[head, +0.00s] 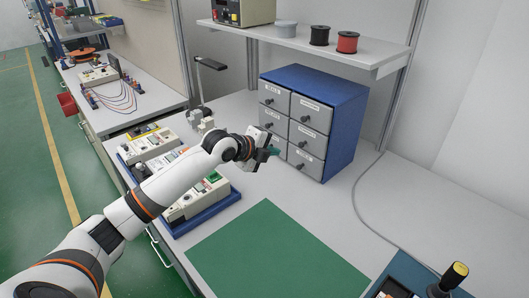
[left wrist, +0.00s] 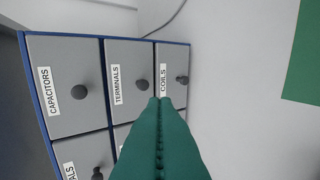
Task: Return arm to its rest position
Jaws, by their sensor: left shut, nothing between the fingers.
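My left arm reaches in from the left in the head view. My left gripper (head: 272,151) is in front of the blue drawer cabinet (head: 342,127), near its lower left drawers. In the left wrist view its green fingers (left wrist: 160,140) are together with nothing between them. The tips appear in front of the drawer labelled COILS (left wrist: 171,75); whether they touch it I cannot tell. The drawers labelled TERMINALS (left wrist: 130,80) and CAPACITORS (left wrist: 65,85) look shut. My right gripper is not in view.
Several meters stand in a blue tray (head: 207,214) under my left arm. A green mat (head: 280,253) lies clear on the bench. A shelf (head: 309,41) with spools and an instrument is above. A device with a yellow-topped knob (head: 454,275) is at the lower right.

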